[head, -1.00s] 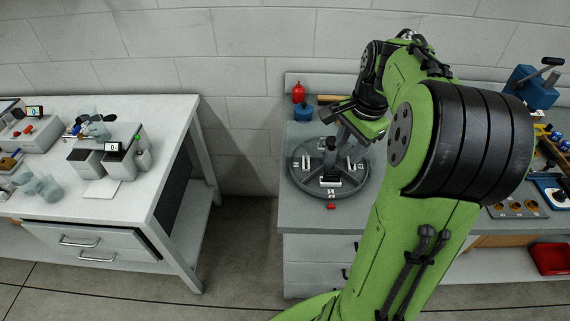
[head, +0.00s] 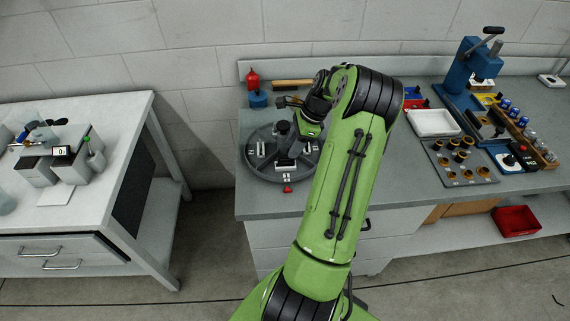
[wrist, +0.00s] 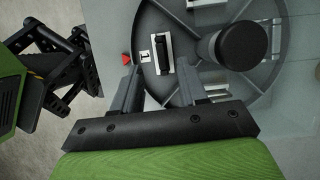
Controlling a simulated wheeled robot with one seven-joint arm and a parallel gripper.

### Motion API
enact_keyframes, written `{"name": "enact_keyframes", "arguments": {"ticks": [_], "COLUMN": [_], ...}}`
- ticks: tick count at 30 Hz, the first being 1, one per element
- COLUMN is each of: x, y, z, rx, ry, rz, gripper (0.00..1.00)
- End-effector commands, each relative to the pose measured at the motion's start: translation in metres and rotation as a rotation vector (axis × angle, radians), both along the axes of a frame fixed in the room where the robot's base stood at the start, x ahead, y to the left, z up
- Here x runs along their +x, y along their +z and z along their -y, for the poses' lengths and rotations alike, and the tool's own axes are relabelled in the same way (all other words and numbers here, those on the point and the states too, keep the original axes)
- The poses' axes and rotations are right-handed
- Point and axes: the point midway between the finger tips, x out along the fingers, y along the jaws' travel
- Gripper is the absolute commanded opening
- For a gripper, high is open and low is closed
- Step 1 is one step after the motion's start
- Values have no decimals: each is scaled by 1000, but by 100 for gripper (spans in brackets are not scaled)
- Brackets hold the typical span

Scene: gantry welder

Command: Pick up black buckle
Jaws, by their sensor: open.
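A small black buckle (wrist: 162,54) appears to sit in a light slot of the round grey turntable (wrist: 155,16) in the wrist view. The turntable also shows in the head view (head: 262,171). My gripper (wrist: 156,78) is open above the turntable's rim, its two fingers on either side of the buckle's slot in the picture. I see nothing between the fingers, and cannot tell their height above the buckle. In the head view my gripper (head: 294,156) is over the front right of the turntable, and the buckle is not clear there.
A black knob (wrist: 241,45) rises from the turntable's middle, to the right of the slot. A red marker (head: 287,189) lies at the front rim. A white tray (head: 433,122) and blue press (head: 470,75) stand to the right on the grey bench (head: 390,180).

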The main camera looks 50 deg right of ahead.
Motion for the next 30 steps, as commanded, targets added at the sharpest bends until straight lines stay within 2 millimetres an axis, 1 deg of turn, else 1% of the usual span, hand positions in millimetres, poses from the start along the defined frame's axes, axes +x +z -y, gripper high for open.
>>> {"name": "enact_keyframes", "arguments": {"ticks": [4,7,10,13,18,20,24,27,30], "x": [5,12,17,19,19,19,19,19,19], "y": [-17,-36,-51,-56,-56,-56,-55,-55,-55], "z": [-4,-8,-12,-14,-13,-13,-13,-13,-13], "rx": [0,1,0,-2,-3,-3,-2,-2,-3], "ry": [1,3,1,2,0,0,1,1,1], "rz": [-1,-1,0,-1,0,0,-1,-1,0], "gripper": [43,43,43,43,43,35,13,0,0]}}
